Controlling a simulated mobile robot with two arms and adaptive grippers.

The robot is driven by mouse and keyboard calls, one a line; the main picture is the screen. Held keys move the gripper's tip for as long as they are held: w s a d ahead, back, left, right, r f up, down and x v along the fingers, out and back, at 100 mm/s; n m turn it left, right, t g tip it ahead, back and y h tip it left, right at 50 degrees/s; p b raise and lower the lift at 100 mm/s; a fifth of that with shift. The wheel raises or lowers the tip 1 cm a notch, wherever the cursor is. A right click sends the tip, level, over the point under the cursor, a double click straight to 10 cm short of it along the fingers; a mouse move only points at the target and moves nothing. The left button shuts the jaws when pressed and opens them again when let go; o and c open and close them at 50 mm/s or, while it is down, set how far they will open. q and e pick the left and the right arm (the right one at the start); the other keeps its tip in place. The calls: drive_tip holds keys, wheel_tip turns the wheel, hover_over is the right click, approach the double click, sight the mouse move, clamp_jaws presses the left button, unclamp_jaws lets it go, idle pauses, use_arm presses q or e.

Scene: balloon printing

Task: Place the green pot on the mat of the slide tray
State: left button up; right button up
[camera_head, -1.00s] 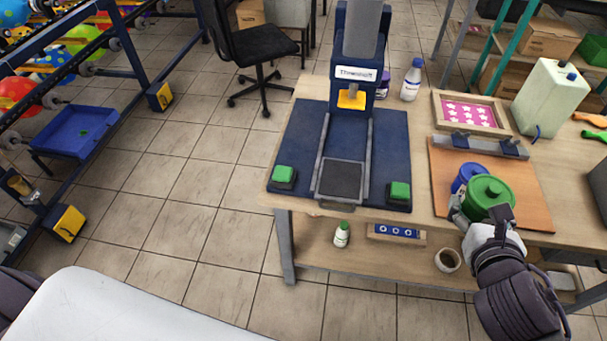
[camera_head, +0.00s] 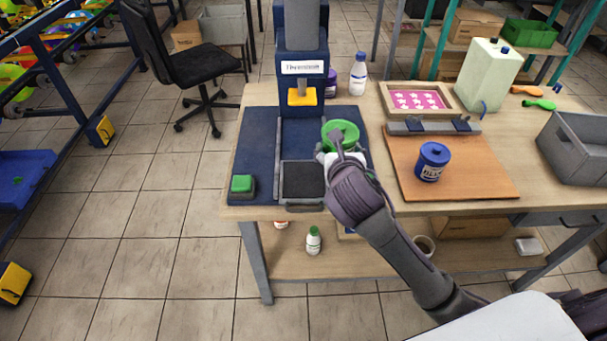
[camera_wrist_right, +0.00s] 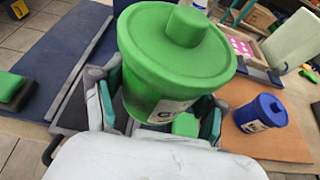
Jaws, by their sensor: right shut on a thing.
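The green pot (camera_head: 341,133) is in my right gripper (camera_head: 338,152), which is shut on it. In the right wrist view the green pot (camera_wrist_right: 175,55) is upright between the gripper fingers (camera_wrist_right: 158,112), its lid on top. The pot is over the right side of the blue press base, to the right of the slide tray (camera_head: 302,206). The dark mat (camera_head: 302,180) of the tray is bare in the head view. The gap under the pot cannot be told. My left gripper is not in view.
The press (camera_head: 303,65) with a yellow head stands behind the tray. A green button (camera_head: 242,184) is at the left; another (camera_wrist_right: 186,125) shows below the pot. A blue pot (camera_head: 432,162) stands on the orange board (camera_head: 480,178). A grey bin (camera_head: 578,145) is at the right.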

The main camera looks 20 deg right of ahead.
hover_over(303, 179)
wheel_tip(303, 179, down, 4)
drive_tip(key=shift+s+d+f+b, duration=0.1)
drive_tip(key=shift+d+f+b, duration=0.1)
drive_tip(key=shift+b, duration=0.25)
drive_tip(key=shift+a+f, duration=0.15)
drive_tip(key=shift+f, duration=0.15)
wheel_tip(303, 179, down, 3)
drive_tip(key=shift+f+b, duration=0.15)
drive_tip(key=shift+b, duration=0.25)
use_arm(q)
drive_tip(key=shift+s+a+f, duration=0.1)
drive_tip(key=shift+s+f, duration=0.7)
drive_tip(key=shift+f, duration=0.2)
use_arm(e)
drive_tip(key=shift+f, duration=0.15)
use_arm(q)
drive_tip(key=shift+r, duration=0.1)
use_arm(e)
drive_tip(key=shift+f, duration=0.1)
drive_tip(key=o, duration=1.3)
